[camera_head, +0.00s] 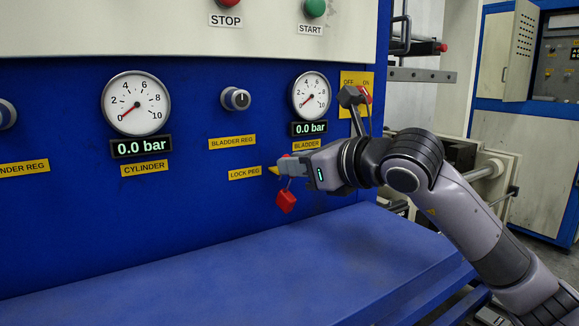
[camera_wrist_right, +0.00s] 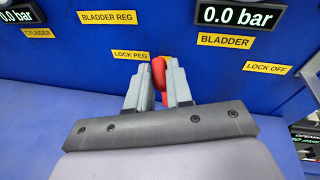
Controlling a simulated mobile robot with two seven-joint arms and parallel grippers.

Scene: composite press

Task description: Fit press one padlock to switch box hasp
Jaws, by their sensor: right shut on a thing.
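My right gripper (camera_head: 283,165) is at the yellow lock peg (camera_head: 273,171) on the blue panel, shut on a red padlock (camera_wrist_right: 158,73). In the right wrist view, the padlock's red body shows between the two grey fingers (camera_wrist_right: 159,82). In the head view, a red padlock body (camera_head: 286,202) hangs tilted just below the fingers, and a small red edge shows above them. I cannot tell whether these are one padlock or two. The switch box (camera_head: 349,95), grey with a red part, stands out from the yellow OFF/ON plate (camera_head: 350,78), above my right forearm. My left gripper is out of view.
A blue ledge (camera_head: 230,255) runs below the panel and is clear. The bladder regulator knob (camera_head: 236,98) and gauges (camera_head: 137,103) (camera_head: 311,96) stick out above the gripper. A grey bracket (camera_head: 422,75) is right of the switch box.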

